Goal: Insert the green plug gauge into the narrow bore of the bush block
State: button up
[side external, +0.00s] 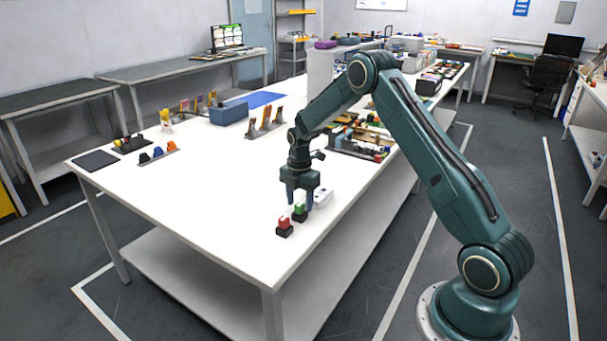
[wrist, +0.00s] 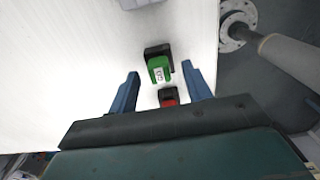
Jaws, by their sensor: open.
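The green plug gauge (wrist: 160,69) stands in a black holder in the wrist view, just ahead of my fingertips and roughly centred between them. It also shows in the side view (side external: 299,209), close to my gripper's fingers. My gripper (wrist: 160,78) has its two blue fingers apart with nothing held between them. In the side view my gripper (side external: 299,198) points down at the gauge. A white block (side external: 322,198), likely the bush block, stands just right of the fingers; its bores cannot be made out. A sliver of it shows at the top of the wrist view (wrist: 138,3).
A red gauge (side external: 283,224) in a black holder stands close beside the green one, near the table's front edge. Racks with coloured parts (side external: 362,143) lie behind my gripper. A blue box (side external: 228,113) stands farther back. The left-middle tabletop (side external: 200,190) is clear.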

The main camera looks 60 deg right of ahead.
aim_at(300, 204)
jog(key=shift+f, duration=0.1)
dwell(0.4)
grip_shut()
notch_tip(300, 204, up, 20)
dwell(0.9)
dwell(0.5)
jog(key=d+f, duration=0.9)
jog(key=f, duration=0.1)
jog(key=shift+d+f, duration=0.25)
jog(key=shift+f, duration=0.05)
